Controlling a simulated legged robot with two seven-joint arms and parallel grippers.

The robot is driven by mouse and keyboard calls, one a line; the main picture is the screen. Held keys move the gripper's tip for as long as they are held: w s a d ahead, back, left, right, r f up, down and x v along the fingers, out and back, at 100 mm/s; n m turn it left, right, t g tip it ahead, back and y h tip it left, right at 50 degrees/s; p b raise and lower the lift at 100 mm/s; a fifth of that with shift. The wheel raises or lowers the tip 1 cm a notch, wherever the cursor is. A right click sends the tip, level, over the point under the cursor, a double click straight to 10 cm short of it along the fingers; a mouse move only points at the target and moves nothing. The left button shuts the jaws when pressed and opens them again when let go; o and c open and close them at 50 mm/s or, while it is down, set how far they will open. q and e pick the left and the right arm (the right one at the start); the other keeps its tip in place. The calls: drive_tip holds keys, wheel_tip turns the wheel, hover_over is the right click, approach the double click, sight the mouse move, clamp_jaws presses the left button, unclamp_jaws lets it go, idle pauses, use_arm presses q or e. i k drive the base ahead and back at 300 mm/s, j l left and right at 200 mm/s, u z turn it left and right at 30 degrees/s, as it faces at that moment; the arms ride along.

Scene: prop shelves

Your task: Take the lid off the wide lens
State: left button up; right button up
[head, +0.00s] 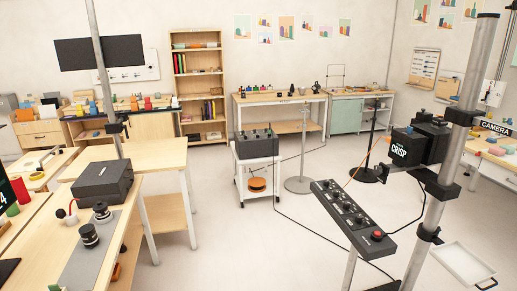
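Two short black lens-like cylinders stand upright on a grey mat (80,267) on the wooden bench at the left. The nearer cylinder (89,236) looks a little larger, and the farther cylinder (101,211) is just behind it. I cannot tell which is the wide lens, nor make out a separate lid on either at this size. Neither of my grippers can be made out in the head view.
A dark grey box (103,183) sits behind the cylinders, with a small red-and-white item (66,216) to their left. A black camera (410,146) reading "CRISP" is on a pole at the right. A control panel (352,215) stands mid-right. Open floor lies between.

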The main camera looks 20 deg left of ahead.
sight(99, 206)
drive_tip(key=i+j+u, duration=0.25)
drive_tip(key=i+u, duration=0.15)
drive_tip(key=i, duration=0.3)
drive_tip(key=i+u, duration=0.35)
drive_tip(key=i, duration=0.35)
drive_tip(key=i+l+u, duration=0.15)
drive_tip(key=i+u, duration=0.25)
drive_tip(key=i, duration=0.3)
drive_tip(key=i+u, duration=0.25)
drive_tip(key=u, duration=0.15)
drive_tip(key=i+u, duration=0.25)
drive_tip(key=u, duration=0.15)
drive_tip(key=i+l+u, duration=0.2)
drive_tip(key=u, duration=0.2)
drive_tip(key=i+l+u, duration=0.2)
drive_tip(key=u, duration=0.2)
drive_tip(key=i+l+u, duration=0.2)
drive_tip(key=u, duration=0.2)
drive_tip(key=i+l+u, duration=0.15)
drive_tip(key=u, duration=0.3)
drive_tip(key=i+l+u, duration=0.2)
drive_tip(key=u, duration=0.25)
drive_tip(key=i+l+u, duration=0.1)
drive_tip(key=l+u, duration=0.2)
drive_tip(key=u, duration=0.15)
